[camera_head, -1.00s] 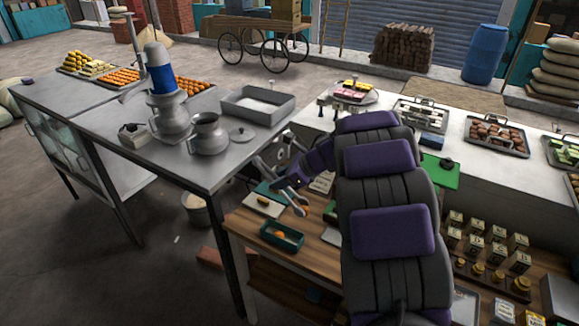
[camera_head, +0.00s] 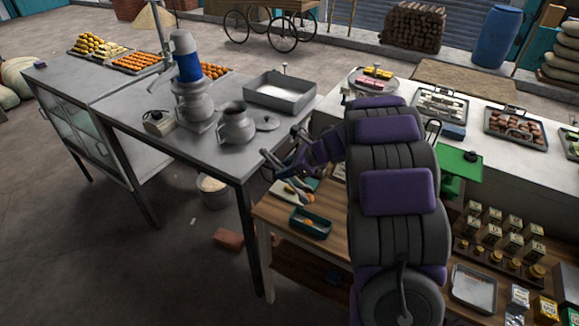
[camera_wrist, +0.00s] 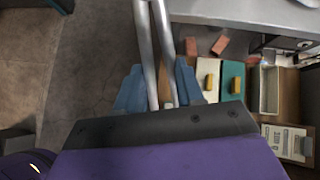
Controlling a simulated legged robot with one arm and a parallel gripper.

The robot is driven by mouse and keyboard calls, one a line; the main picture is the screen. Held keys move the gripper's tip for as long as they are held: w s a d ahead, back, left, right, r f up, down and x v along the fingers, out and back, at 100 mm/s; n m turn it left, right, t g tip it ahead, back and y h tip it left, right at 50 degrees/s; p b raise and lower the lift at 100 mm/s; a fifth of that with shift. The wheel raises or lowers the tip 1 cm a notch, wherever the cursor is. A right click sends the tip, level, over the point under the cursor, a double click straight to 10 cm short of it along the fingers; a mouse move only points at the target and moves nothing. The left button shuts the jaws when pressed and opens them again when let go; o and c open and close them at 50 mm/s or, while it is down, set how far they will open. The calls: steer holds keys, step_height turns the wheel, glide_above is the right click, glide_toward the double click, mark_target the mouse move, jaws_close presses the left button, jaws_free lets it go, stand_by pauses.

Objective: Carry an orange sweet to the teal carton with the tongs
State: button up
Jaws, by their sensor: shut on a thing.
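My gripper (camera_wrist: 158,88) is shut on the metal tongs (camera_wrist: 143,40), whose two bars run out of the top of the wrist view. The open teal carton (camera_head: 322,235) stands on the bench, a little below and right of the tongs. An orange sweet (camera_head: 308,222) shows inside it. The tong tips are too small to tell whether they hold a sweet.
A steel table (camera_head: 225,165) with pots stands left of the bench. Small boxes and jars stand on the bench at right. Bricks (camera_head: 229,239) lie on the floor.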

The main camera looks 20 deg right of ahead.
mark_target(297, 178)
steer(key=d+f, duration=0.1)
steer(key=f, duration=0.1)
steer(key=d+f, duration=0.2)
steer(key=f, duration=0.1)
steer(key=shift+f, duration=0.3)
steer(key=shift+a+f+b, duration=0.15)
steer(key=shift+f+b, duration=0.15)
steer(key=shift+f, duration=1.25)
steer(key=o, duration=0.5)
steer(key=shift+a, duration=0.95)
steer(key=shift+c, duration=0.2)
steer(key=shift+d, duration=0.45)
steer(key=r, duration=0.1)
steer(key=d+r, duration=0.1)
steer(key=r, duration=0.1)
step_height(297, 178, up, 7)
steer(key=shift+a+p, duration=0.15)
steer(key=shift+p, duration=0.55)
steer(key=shift+a, duration=0.55)
